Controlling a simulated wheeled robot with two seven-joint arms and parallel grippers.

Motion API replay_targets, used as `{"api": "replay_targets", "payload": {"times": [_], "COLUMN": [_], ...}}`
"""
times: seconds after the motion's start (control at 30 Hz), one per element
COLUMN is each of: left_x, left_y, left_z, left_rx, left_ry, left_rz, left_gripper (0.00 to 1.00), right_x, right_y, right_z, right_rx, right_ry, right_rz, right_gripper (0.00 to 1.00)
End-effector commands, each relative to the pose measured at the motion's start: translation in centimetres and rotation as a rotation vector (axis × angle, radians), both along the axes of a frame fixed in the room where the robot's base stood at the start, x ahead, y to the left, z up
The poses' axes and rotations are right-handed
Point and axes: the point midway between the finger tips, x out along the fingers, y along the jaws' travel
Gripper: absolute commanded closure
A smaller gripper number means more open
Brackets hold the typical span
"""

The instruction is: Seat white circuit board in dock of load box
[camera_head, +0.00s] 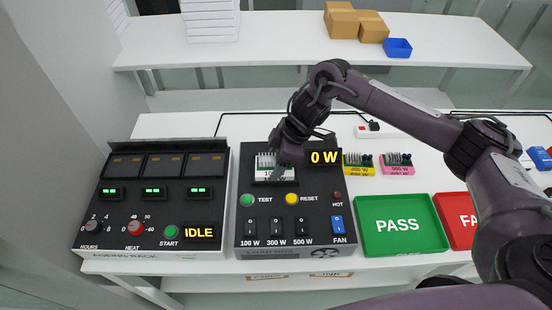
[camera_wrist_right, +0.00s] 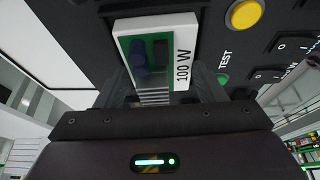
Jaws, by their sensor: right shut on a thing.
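The white circuit board (camera_head: 264,174) is at the dock area in the upper left of the dark load box (camera_head: 258,222). The dock is mostly hidden under board and gripper, so I cannot tell whether the board is fully down. The load box display reads 0 W. My left gripper is not in view.
A yellow board (camera_head: 358,164) and a pink board (camera_head: 397,165) stand right of the load box. The green PASS tray (camera_head: 401,245) and red FAIL tray (camera_head: 456,232) lie in front of them. The aging rack (camera_head: 152,213) stands left, showing IDLE.

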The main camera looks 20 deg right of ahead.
Motion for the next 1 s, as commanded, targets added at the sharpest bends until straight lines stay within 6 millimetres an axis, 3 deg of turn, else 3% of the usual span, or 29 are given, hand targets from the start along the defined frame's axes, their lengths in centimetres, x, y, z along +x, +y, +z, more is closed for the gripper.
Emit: {"api": "replay_targets", "payload": {"times": [0.1,0.13,0.33,0.67,1.0], "left_x": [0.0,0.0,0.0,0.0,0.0], "left_y": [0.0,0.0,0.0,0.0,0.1], "left_z": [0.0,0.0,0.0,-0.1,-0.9], "left_rx": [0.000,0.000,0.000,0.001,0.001], "left_ry": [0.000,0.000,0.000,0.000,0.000], "left_rz": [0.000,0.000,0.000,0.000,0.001], "left_gripper": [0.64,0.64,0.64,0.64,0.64], "right_x": [0.0,0.0,0.0,0.0,-0.5], "right_y": [0.0,0.0,0.0,-0.2,-2.2], "right_z": [0.0,0.1,0.0,0.4,5.6], "right_rx": [0.001,0.001,0.001,0.001,-0.001], "right_ry": [0.000,0.000,-0.001,0.000,-0.005], "right_rz": [0.000,0.000,0.001,0.000,0.000], "right_gripper": [0.65,0.36,0.11,0.11,0.11]}}
